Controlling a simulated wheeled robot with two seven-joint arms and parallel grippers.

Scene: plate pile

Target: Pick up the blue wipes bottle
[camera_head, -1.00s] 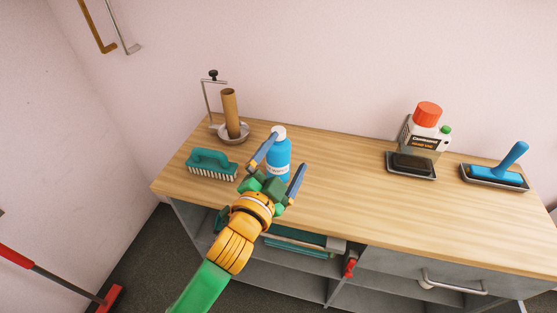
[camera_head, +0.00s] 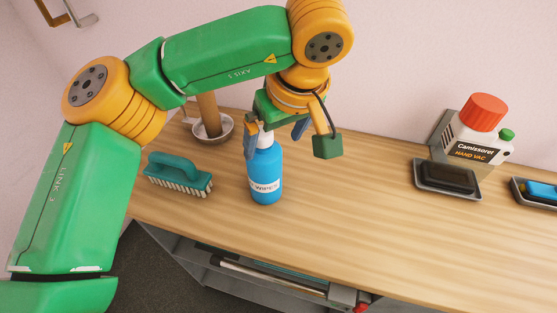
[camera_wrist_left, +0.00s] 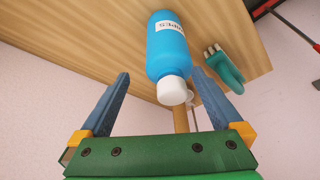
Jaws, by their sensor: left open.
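The blue wipes bottle (camera_head: 265,178) stands upright on the wooden counter, with a white label; its white cap is partly hidden by my gripper in the head view. My left gripper (camera_head: 276,138) comes down from above, with its blue fingers spread around the level of the cap. It is open and holds nothing. In the left wrist view, the bottle (camera_wrist_left: 168,48) lies ahead with its white cap toward the open fingers of the left gripper (camera_wrist_left: 160,76). My right gripper is not in view.
A teal brush (camera_head: 178,174) lies left of the bottle. The counter (camera_head: 345,190) is clear between.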

